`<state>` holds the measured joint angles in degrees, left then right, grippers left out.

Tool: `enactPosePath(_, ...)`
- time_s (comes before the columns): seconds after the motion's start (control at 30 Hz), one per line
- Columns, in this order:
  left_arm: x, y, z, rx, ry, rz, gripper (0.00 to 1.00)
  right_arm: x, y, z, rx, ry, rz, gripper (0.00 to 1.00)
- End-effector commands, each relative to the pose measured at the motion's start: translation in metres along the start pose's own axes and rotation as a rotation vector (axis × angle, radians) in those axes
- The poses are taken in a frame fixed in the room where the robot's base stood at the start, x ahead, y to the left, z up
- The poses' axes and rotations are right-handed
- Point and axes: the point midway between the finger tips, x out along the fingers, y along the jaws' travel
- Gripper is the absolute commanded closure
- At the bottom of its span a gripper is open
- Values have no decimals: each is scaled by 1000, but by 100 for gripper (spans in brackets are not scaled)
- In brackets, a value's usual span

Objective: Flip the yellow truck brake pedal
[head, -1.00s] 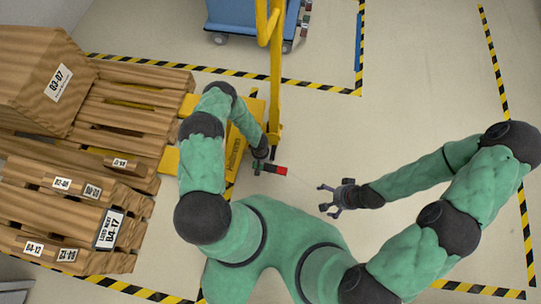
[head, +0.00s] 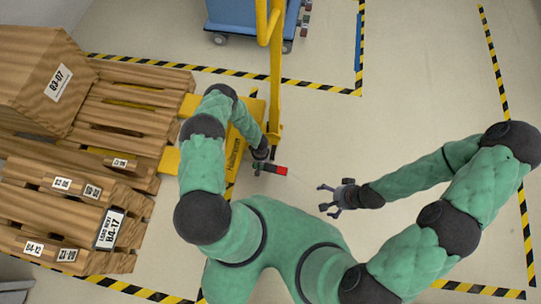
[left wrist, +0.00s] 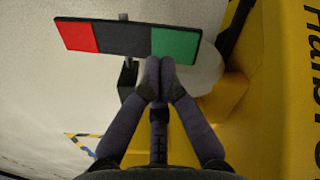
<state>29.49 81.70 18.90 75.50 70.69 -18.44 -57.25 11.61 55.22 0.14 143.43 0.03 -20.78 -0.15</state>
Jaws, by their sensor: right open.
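The brake pedal is a flat bar with a red end, a black middle and a green end (left wrist: 127,38), on the yellow truck (left wrist: 265,110). In the head view the pedal (head: 281,171) sits low beside the truck (head: 251,108), its red end pointing right. My left gripper (left wrist: 160,68) has its fingers together with nothing between them. Its tips are just below the pedal's edge near the black and green border; I cannot tell if they touch. In the head view my left gripper (head: 262,154) is partly hidden. My right gripper (head: 327,199) is open and empty, right of the pedal.
Wooden pallets (head: 135,90) and a wooden crate (head: 38,60) stand at the left, by the truck. The truck's yellow handle (head: 276,75) rises toward the top. A blue cart (head: 235,14) stands at the back. The floor (head: 420,90) at the right is clear, with striped tape.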

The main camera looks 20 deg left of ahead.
Motion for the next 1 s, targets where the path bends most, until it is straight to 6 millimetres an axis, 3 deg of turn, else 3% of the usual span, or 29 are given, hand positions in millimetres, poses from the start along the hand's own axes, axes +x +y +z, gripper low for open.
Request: enactPosePath(1.0,13,0,1,0,-1,0,100,0,0,0,0,0,0,0)
